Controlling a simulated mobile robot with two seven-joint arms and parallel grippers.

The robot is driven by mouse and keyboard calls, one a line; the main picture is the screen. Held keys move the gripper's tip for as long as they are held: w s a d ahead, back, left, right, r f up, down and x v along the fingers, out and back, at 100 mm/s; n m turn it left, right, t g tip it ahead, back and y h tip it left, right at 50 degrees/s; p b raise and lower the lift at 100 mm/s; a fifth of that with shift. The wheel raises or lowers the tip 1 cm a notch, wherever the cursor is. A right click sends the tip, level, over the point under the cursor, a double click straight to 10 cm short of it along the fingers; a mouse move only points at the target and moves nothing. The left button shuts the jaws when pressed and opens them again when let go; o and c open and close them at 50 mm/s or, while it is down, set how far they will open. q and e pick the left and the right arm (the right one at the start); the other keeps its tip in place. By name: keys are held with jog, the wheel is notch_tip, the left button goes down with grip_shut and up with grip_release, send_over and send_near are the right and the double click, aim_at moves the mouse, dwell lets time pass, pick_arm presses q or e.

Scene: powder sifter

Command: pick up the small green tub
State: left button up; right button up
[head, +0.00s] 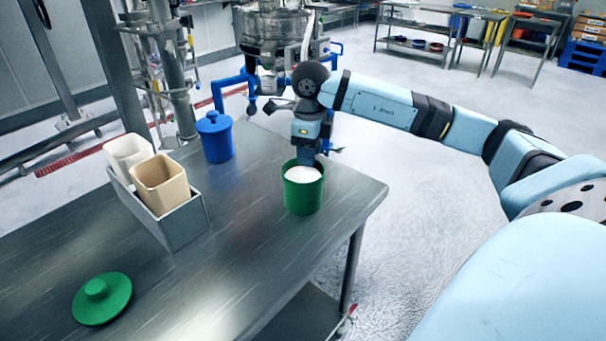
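The small green tub (303,197) stands upright and lidless on the steel table, near its right corner. White powder (303,174) shows inside it. My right gripper (306,160) points down at the tub's far rim. Its fingertips are hidden by or merge with the rim, so I cannot tell whether they are open or shut, or whether they touch the tub. A green lid with a knob (102,297) lies on the table at the front left. My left gripper is not in view.
A blue lidded tub (215,138) stands at the table's back. A grey metal holder (179,225) with a white and a beige container (162,186) stands at the left. The table (250,250) is clear between the lid and the green tub. Machinery (273,30) stands behind.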

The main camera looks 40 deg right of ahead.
aim_at(309, 170)
notch_tip(309, 170, down, 5)
jog(key=shift+f+b, duration=0.1)
jog(key=shift+b, duration=0.2)
jog(key=shift+a, duration=0.1)
grip_shut()
